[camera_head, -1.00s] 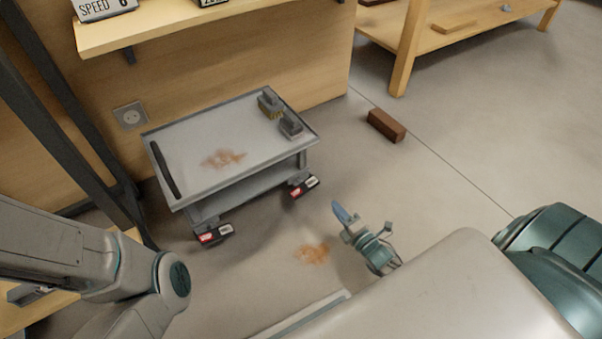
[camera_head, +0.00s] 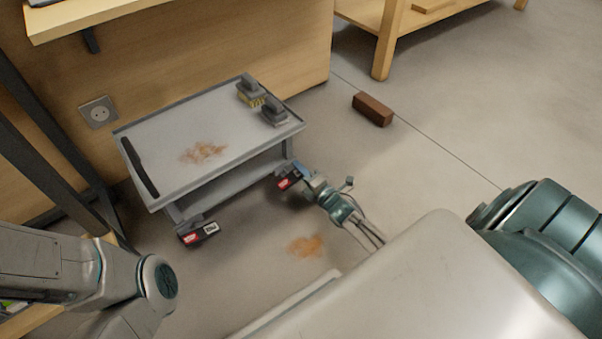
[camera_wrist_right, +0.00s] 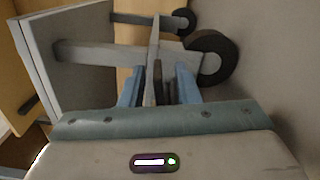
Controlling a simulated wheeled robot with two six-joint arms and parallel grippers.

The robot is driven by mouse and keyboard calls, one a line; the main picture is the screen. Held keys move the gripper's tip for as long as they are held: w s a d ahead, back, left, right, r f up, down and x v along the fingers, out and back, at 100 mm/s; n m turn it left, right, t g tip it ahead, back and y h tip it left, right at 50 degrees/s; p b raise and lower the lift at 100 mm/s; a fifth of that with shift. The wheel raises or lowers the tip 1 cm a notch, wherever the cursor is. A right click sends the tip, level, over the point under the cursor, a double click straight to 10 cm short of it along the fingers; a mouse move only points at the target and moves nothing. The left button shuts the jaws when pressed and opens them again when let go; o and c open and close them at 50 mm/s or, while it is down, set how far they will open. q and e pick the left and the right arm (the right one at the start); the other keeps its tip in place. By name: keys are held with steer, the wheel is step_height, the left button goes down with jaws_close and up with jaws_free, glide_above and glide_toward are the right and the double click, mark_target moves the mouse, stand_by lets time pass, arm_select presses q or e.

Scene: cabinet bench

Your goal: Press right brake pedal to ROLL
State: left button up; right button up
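The grey cart (camera_head: 140,185) stands on the floor against the wooden panel. Its right brake pedal (camera_head: 288,182) is at the front right leg, with a red label part showing; its other label part is hidden behind my gripper. The left brake pedal (camera_head: 198,234) shows a red and a white label part. My right gripper (camera_head: 303,172) is at the right pedal, its blue fingertips right beside or over it; contact cannot be told. In the right wrist view the blue fingers (camera_wrist_right: 158,88) stand apart, with thin grey and dark parts between them. My left arm shows, but not its gripper.
A brown brick (camera_head: 373,109) lies on the floor to the right. Another stain (camera_head: 306,246) marks the floor in front. A wheel (camera_wrist_right: 210,60) is close ahead in the wrist view.

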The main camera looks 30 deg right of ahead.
steer(key=shift+w, duration=0.1)
jaws_close()
steer(key=shift+m+p, duration=0.6)
steer(key=shift+p, duration=0.15)
steer(key=shift+f+m+p, duration=0.1)
steer(key=shift+m+p, duration=0.3)
steer(key=shift+m, duration=0.2)
steer(key=shift+f+m+p, duration=0.45)
steer(key=shift+f+m, duration=0.15)
steer(key=shift+m, duration=0.6)
jaws_free()
